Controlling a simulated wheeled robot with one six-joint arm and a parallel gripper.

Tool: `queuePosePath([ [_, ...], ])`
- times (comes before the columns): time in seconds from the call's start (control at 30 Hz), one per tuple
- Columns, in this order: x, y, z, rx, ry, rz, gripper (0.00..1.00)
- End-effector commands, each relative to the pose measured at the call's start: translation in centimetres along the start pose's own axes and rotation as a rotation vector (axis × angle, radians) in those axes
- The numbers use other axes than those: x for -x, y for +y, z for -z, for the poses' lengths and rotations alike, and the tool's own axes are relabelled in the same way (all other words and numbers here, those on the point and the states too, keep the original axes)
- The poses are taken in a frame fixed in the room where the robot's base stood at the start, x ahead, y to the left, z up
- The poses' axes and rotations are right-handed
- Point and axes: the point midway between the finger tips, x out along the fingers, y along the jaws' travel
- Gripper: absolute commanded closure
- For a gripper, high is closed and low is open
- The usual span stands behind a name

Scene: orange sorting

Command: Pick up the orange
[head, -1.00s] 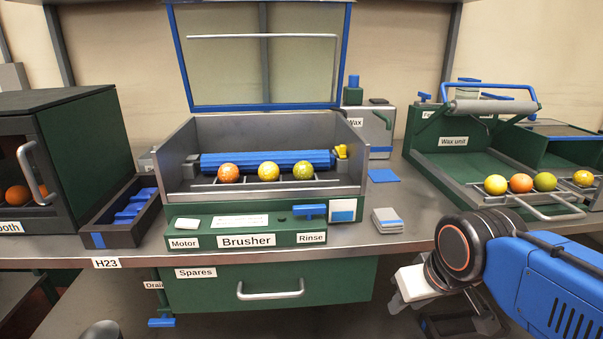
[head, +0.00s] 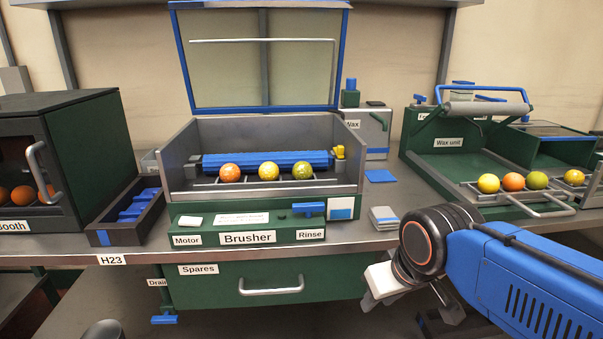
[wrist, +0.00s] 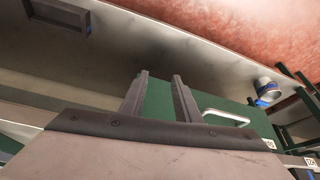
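Three fruits sit in a row on the rack of the open brusher (head: 345,198): an orange one (head: 230,173) at left, a yellow one (head: 268,171) in the middle, a yellow-green one (head: 302,170) at right. The wax unit (head: 425,155) at right holds a yellow fruit (head: 488,184), an orange one (head: 513,181), a green one (head: 537,180) and an orange-yellow one (head: 574,178). More oranges (head: 22,195) show inside the booth. My gripper (head: 368,301) is low in front of the bench, right of the drawer. In the wrist view its fingers (wrist: 161,75) stand apart with nothing between them.
The brusher's blue-framed lid (head: 262,107) is raised. A dark tray (head: 125,225) with blue parts stands between booth and brusher. The Spares drawer (head: 215,290) is shut.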

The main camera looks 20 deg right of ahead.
Motion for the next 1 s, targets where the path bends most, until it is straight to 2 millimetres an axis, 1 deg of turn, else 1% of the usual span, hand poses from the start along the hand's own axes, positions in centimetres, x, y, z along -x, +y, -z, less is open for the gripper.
queuePosePath([
  [0.47, 0.0, 0.0, 0.0, 0.000, 0.000, 0.000, 0.70],
  [0.57, 0.1, 0.0, 0.2, 0.002, -0.001, 0.000, 0.49],
  [0.63, 0.6, -0.1, 0.9, 0.008, -0.007, -0.001, 0.49],
  [0.67, 0.9, -0.1, 1.4, 0.013, -0.012, -0.002, 0.49],
  [0.77, 2.5, -0.2, 3.9, 0.035, -0.033, -0.008, 0.49],
  [1.0, 7.7, -1.1, 12.2, 0.108, -0.108, -0.038, 0.49],
])
